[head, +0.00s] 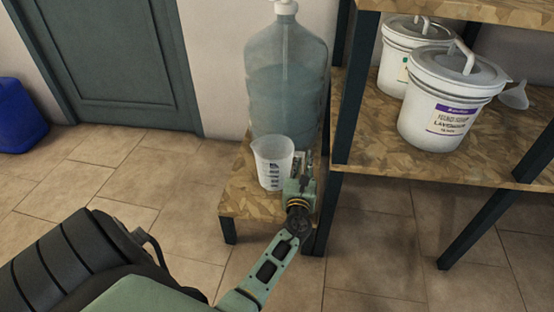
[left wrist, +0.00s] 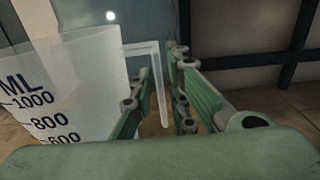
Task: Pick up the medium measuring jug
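The measuring jug (head: 272,165) is translucent white with dark markings and stands upright on a low wooden stand. In the left wrist view the jug (left wrist: 75,90) fills the left side, with marks of 1000, 800 and 600 ML. Its handle (left wrist: 161,90) shows ahead of and between the fingers. My left gripper (head: 305,163) is at the jug's right side, by the handle. Its fingers (left wrist: 160,105) are apart, one on each side of the handle as seen; I cannot tell whether they touch it. My right gripper is not in view.
A shelf rack at right holds white lidded drums (head: 440,110) and a funnel (head: 514,96). A blue container (head: 18,117) sits at far left. Floor left of the stand is clear.

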